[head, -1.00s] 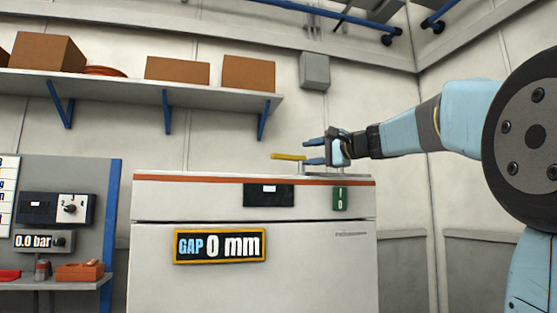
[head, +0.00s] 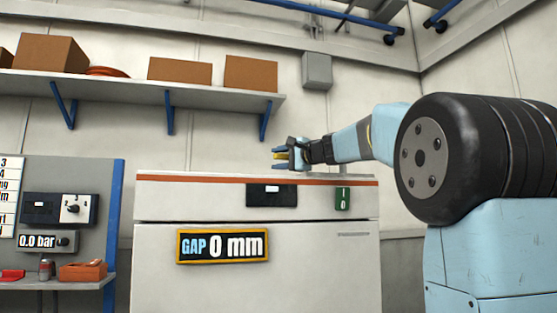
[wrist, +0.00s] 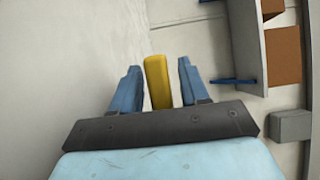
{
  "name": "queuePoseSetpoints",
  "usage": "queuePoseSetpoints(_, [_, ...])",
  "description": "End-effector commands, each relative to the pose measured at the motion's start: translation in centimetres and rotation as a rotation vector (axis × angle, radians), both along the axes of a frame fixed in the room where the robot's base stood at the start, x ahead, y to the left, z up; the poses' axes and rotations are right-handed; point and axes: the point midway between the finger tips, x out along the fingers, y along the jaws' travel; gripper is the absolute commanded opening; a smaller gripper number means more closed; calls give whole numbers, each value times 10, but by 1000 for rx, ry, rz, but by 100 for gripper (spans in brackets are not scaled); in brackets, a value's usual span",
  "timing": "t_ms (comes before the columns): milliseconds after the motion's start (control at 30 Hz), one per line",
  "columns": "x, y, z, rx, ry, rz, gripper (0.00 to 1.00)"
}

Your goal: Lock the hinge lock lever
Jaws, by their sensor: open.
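The yellow lever (wrist: 158,82) stands between the two blue fingers of my gripper (wrist: 156,86) in the wrist view. A narrow gap shows on each side of it, a little wider on the right. My gripper is open around the lever and does not appear to touch it. In the head view my gripper (head: 281,156) is just above the top of the white cabinet (head: 312,262), pointing left.
The cabinet front carries a "GAP 0 mm" display (head: 222,246), a small dark panel (head: 271,194) and a green I/0 switch (head: 343,198). A shelf (head: 150,95) with boxes runs along the wall above left. A grey wall box (head: 317,70) is above the gripper. A workbench stands at left.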

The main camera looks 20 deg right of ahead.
Motion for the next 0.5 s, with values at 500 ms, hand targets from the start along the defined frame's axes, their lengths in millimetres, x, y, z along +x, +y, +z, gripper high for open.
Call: queuePoseSetpoints(500, [0, 0, 0, 0, 0, 0, 18])
